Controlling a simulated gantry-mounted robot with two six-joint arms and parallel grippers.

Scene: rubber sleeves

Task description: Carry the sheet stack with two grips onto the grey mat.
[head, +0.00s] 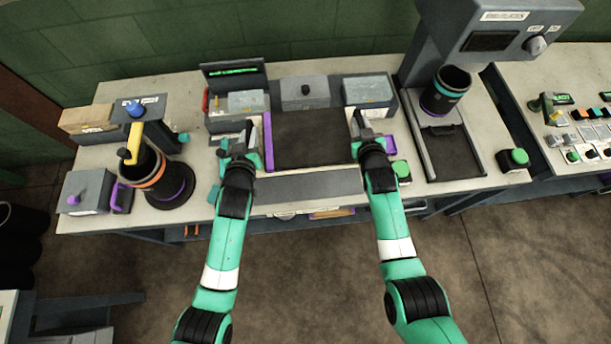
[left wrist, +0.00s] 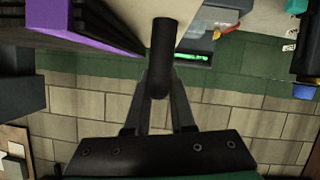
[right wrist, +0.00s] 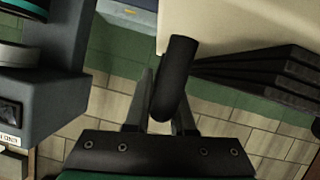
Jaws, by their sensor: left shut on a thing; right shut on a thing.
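The sheet stack (head: 310,140) is a dark, nearly square pile in the middle of the bench, with purple strips at its sides. Its layered edge shows in the left wrist view (left wrist: 60,25) and the right wrist view (right wrist: 265,75). My left gripper (head: 252,148) is at its left side, shut on a black round grip (left wrist: 163,55). My right gripper (head: 364,132) is at its right side, shut on another black round grip (right wrist: 177,75). A flat grey surface (head: 308,187), probably the grey mat, shows in front of the stack. I cannot tell whether the stack touches what lies below.
Grey boxes (head: 305,92) stand close behind the stack. A black cylinder on a purple-ringed base (head: 175,195) stands to the left. A press-like machine with a dark plate (head: 450,150) stands to the right, with a green button (head: 401,168) nearer. The bench's front edge is close.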

